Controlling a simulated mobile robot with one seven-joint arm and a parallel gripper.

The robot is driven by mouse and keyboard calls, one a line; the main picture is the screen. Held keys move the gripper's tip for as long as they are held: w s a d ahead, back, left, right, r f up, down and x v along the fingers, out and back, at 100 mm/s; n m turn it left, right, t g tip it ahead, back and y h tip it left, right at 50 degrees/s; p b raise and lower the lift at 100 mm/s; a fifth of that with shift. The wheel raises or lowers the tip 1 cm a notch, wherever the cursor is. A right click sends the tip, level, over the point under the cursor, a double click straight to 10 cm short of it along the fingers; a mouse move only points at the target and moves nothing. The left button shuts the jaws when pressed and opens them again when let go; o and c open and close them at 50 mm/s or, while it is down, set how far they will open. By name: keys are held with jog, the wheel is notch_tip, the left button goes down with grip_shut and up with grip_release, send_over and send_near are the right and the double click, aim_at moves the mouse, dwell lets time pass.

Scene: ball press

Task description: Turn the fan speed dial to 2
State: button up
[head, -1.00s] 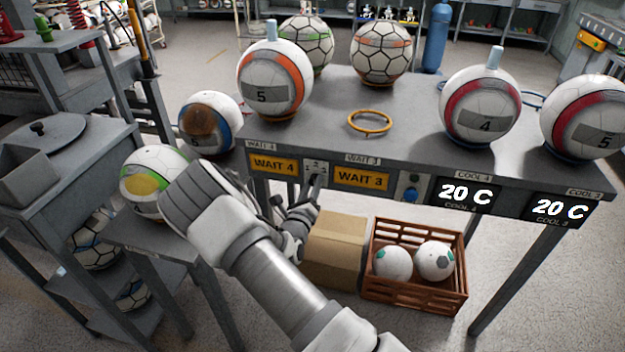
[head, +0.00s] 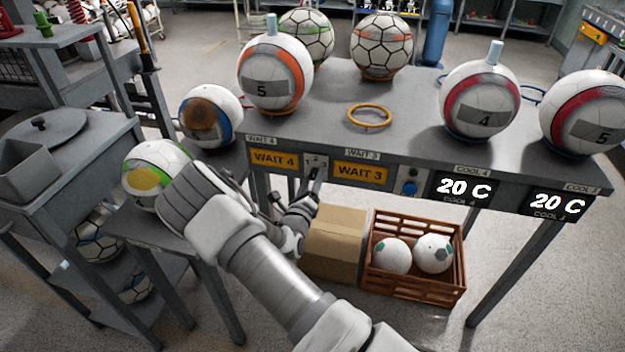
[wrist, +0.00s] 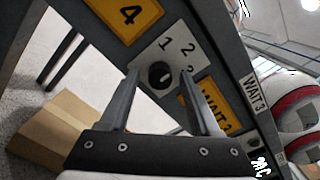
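The fan speed dial (wrist: 160,75) is a small round black knob on a white plate (wrist: 172,55) marked 1, 2 and 3. The plate sits on the table's front edge between two yellow WAIT signs. My gripper (wrist: 159,75) is open, with one finger on each side of the knob and a gap visible beside it. Which number the knob points at is unclear.
The WAIT 4 sign (head: 273,160) and WAIT 3 sign (head: 360,174) flank the plate. A blue button (head: 409,187) and two 20 C displays (head: 464,189) are further right. Several balls stand on the table (head: 400,130). A cardboard box (head: 333,243) and a crate (head: 415,288) lie below.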

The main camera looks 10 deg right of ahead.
jog(key=shift+s+a, duration=0.1)
jog(key=p+v, duration=0.1)
jog(key=v, duration=1.6)
jog(key=shift+s, duration=0.15)
jog(key=s+d+r+m+g+h+p, duration=0.2)
jog(key=s+d+r+m+g, duration=0.55)
jog(key=m, duration=0.45)
jog(key=s+d+r+m+g+h+p, duration=0.15)
jog(key=s+d+r+m+g, duration=0.25)
jog(key=d+r+m+g, duration=0.55)
jog(key=s+a+r+m+t+y+p, duration=0.1)
jog(key=s+a+r+m+t+y, duration=0.2)
jog(key=r+m, duration=0.6)
jog(key=s+a+r+m+t+y+p, duration=0.2)
jog(key=s+a+r+m+t+y, duration=0.1)
jog(key=s+a+r+m+y, duration=0.3)
notch_tip(320, 180, up, 3)
jog(key=s+m+y, duration=0.2)
jog(key=m, duration=0.1)
jog(key=shift+r, duration=0.25)
